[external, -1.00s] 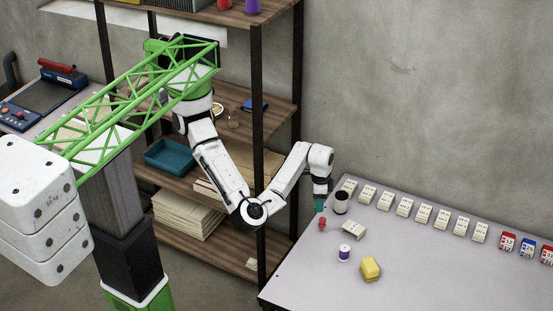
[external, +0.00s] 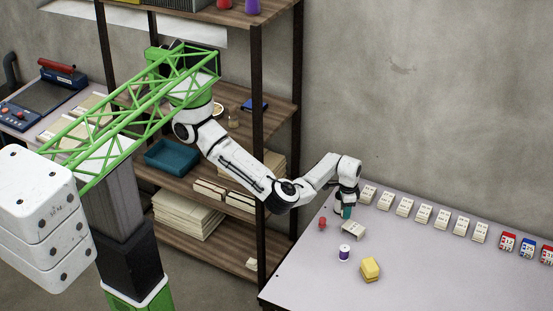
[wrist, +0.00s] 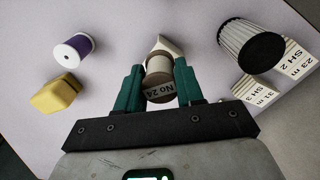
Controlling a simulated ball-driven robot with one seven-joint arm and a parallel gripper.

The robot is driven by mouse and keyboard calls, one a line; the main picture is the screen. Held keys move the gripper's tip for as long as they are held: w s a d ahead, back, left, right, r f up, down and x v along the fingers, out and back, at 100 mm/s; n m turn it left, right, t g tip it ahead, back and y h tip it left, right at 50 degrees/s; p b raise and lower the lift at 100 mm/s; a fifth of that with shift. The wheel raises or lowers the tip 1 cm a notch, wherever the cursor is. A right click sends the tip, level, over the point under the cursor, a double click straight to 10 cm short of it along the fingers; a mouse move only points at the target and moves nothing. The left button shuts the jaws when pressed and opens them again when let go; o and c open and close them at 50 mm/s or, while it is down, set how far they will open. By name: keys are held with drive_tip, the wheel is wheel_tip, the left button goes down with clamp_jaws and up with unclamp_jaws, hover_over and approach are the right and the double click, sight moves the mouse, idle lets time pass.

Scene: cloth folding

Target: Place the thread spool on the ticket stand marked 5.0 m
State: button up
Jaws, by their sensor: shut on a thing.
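My gripper (wrist: 158,72) has its teal fingers on both sides of a brown spool (wrist: 158,66) with a paper label reading "No 24", and is shut on it. A white tent-shaped ticket stand (wrist: 165,44) shows just beyond the spool, partly hidden by it. In the external view my gripper (external: 347,212) is above the table's left part, just behind and left of this lone stand (external: 354,230); the held spool cannot be made out there. No mark of 5.0 m is readable on any stand.
A purple thread spool (external: 344,253) and a yellow block (external: 370,268) lie in front. A dark-topped ribbed cup (wrist: 248,48) is close on the right in the wrist view. A red item (external: 322,223) stands left. Several ticket stands (external: 423,215) line the back; the table's right front is clear.

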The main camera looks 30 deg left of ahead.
drive_tip(key=shift+w+d+f, duration=0.3)
drive_tip(key=shift+w+f, duration=0.25)
drive_tip(key=shift+f, duration=0.2)
drive_tip(key=shift+w+d+f, duration=0.15)
drive_tip(key=shift+f, duration=1.6)
drive_tip(key=shift+f, duration=0.1)
drive_tip(key=o, duration=1)
wheel_tip(320, 180, up, 12)
drive_tip(key=shift+r, duration=0.15)
